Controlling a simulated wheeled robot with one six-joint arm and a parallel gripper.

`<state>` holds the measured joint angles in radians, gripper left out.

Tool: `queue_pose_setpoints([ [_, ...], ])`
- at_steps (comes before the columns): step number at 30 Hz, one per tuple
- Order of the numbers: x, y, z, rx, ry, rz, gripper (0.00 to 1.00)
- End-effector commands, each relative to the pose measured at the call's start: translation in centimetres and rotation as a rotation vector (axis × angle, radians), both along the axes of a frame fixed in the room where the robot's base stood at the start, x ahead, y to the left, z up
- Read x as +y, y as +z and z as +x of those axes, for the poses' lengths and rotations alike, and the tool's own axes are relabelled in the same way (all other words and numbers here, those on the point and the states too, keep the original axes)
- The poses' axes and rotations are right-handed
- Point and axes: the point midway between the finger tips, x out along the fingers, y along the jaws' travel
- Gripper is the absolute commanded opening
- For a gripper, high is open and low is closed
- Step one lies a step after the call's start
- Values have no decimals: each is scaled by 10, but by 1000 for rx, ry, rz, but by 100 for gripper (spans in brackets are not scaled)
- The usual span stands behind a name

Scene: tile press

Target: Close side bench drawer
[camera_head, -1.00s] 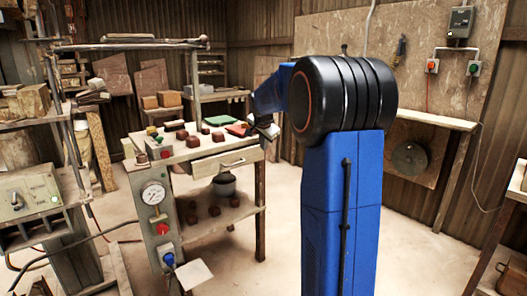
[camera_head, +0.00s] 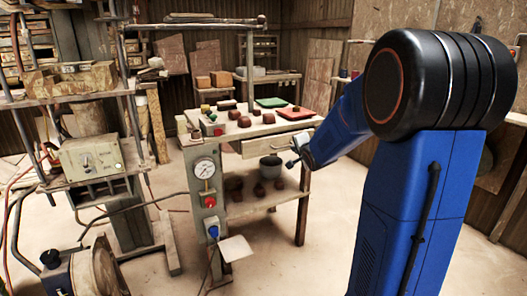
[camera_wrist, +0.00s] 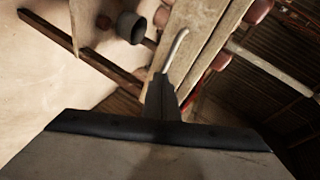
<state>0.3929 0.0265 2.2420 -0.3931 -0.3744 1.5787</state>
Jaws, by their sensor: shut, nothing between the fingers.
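The side bench (camera_head: 222,137) stands at the centre of the head view, and its pale wooden drawer (camera_head: 262,149) sits under the top at the right. The drawer front appears to stand out from the bench. In the wrist view the drawer (camera_wrist: 208,52) shows as a tilted plank with a curved light metal handle (camera_wrist: 179,44). My gripper (camera_head: 292,163) is just below and in front of the drawer front in the head view. In the wrist view my gripper (camera_wrist: 161,78) is shut and empty, its tips close to the handle's lower end. I cannot tell whether they touch.
Brown lumps and green tiles (camera_head: 271,102) lie on the bench top. A gauge post (camera_head: 205,168) with buttons stands at the bench's front left. A press frame (camera_head: 120,130) stands at left.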

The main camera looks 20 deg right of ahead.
Motion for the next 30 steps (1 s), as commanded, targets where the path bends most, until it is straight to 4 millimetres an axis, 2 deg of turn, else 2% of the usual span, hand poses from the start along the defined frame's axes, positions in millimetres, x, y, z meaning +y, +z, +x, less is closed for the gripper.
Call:
queue_pose_setpoints([
  [3,31,-9,-18,-109,57,63,0],
  [9,80,-14,-51,-273,156,183,0],
  [12,97,-14,-65,-327,191,230,0],
  [16,108,-12,-75,-365,219,264,0],
  [22,112,-11,-66,-374,225,272,0],
  [30,114,-12,-21,-373,227,272,0],
])
